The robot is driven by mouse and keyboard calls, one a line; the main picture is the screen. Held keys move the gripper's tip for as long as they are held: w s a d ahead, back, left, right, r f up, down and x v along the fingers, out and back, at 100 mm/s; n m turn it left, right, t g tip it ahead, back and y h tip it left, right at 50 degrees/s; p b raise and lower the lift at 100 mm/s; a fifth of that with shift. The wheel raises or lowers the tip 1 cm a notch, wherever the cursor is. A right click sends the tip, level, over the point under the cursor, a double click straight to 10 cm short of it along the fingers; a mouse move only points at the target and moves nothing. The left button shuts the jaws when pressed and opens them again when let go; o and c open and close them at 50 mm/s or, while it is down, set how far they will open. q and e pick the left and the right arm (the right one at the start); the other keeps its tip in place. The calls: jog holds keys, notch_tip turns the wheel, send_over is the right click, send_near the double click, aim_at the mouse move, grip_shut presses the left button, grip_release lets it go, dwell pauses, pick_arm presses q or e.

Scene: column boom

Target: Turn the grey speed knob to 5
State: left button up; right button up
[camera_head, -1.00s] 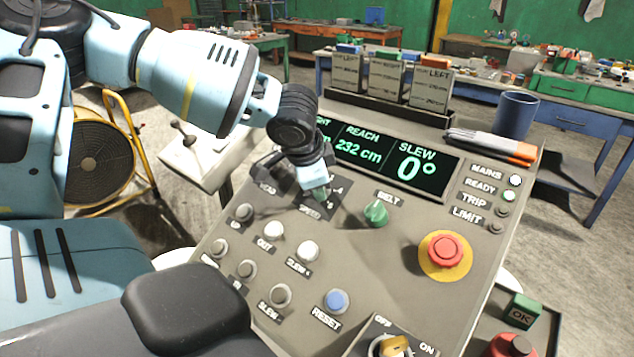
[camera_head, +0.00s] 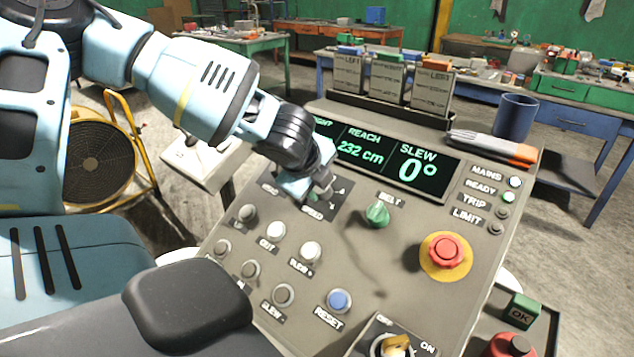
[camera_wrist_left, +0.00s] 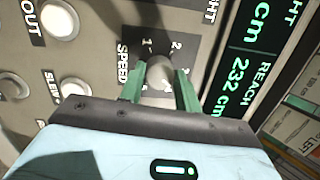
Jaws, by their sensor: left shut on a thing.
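The grey speed knob (camera_wrist_left: 160,72) sits on a dark plate marked SPEED on the sloped control panel (camera_head: 350,250). In the left wrist view it stands between the two green fingers of my left gripper (camera_wrist_left: 160,88), which is shut on it. Numbers such as 1 and 2 show around the knob, but its pointer is hidden and I cannot read its setting. In the head view my left gripper (camera_head: 318,190) is over the SPEED plate, and its wrist covers part of the plate and the display. My right gripper is not in view.
The green BELT knob (camera_head: 377,213) is close to the right of the gripper. White and grey push buttons (camera_head: 276,230), a blue RESET button (camera_head: 340,299) and a red stop button (camera_head: 446,251) surround it. The display (camera_head: 410,170) reads REACH 232 cm, SLEW 0°.

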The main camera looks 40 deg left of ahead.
pick_arm(q)
jog(key=m, duration=0.4)
jog(key=shift+m+p, duration=0.3)
jog(key=shift+m, duration=0.1)
jog(key=m+t, duration=0.1)
jog(key=m, duration=0.2)
jog(key=shift+a+m+h, duration=0.1)
jog(key=shift+m+h, duration=0.3)
jog(key=m, duration=0.3)
jog(key=shift+h+p, duration=0.3)
jog(key=shift+p, duration=0.05)
jog(key=shift+m, duration=1.6)
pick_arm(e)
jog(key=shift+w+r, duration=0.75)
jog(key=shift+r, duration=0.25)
pick_arm(q)
jog(key=shift+m, duration=0.3)
jog(key=o, duration=1)
